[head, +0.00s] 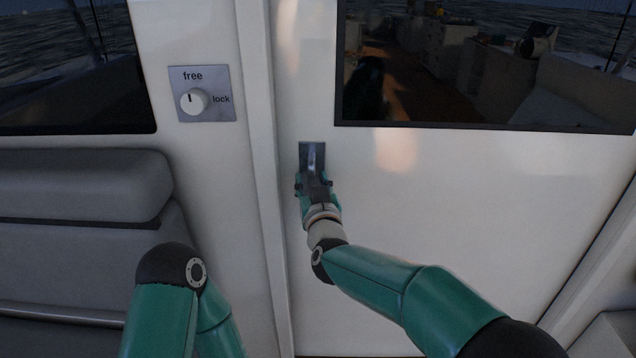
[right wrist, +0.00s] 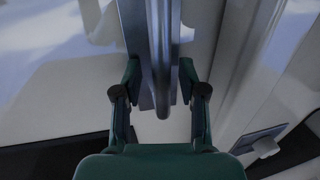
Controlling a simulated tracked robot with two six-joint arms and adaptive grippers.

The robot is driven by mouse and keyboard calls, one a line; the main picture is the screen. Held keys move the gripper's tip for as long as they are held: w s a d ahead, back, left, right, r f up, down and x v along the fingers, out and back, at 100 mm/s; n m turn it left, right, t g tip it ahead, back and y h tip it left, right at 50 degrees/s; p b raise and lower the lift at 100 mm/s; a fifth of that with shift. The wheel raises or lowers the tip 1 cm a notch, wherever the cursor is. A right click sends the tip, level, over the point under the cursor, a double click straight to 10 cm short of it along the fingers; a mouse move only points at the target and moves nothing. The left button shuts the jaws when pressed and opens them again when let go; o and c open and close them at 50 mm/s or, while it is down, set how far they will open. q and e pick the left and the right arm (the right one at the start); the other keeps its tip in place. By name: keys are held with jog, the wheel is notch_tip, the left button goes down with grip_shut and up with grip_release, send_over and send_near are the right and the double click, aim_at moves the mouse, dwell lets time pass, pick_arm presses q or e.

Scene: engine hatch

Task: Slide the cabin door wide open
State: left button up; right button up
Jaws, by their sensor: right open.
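The white cabin door (head: 450,220) fills the middle and right of the head view, with a dark window in its upper part. Its metal handle (head: 313,155) sits on a grey plate near the door's left edge. My right gripper (head: 312,178) is at the handle and hides its lower part. In the right wrist view the handle bar (right wrist: 160,60) runs down between the two fingers of the right gripper (right wrist: 160,92), which stand apart on either side of it. My left gripper is out of view; only a bent left arm link shows at the lower left.
A lock knob (head: 193,101) on a plate marked "free" and "lock" is on the wall left of the door; its mark points up toward "free". A grey padded seat (head: 80,190) stands at the left, with a rail below. A door frame post (head: 262,200) runs beside the door's left edge.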

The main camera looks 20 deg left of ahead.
jog(key=shift+c, duration=0.3)
grip_shut()
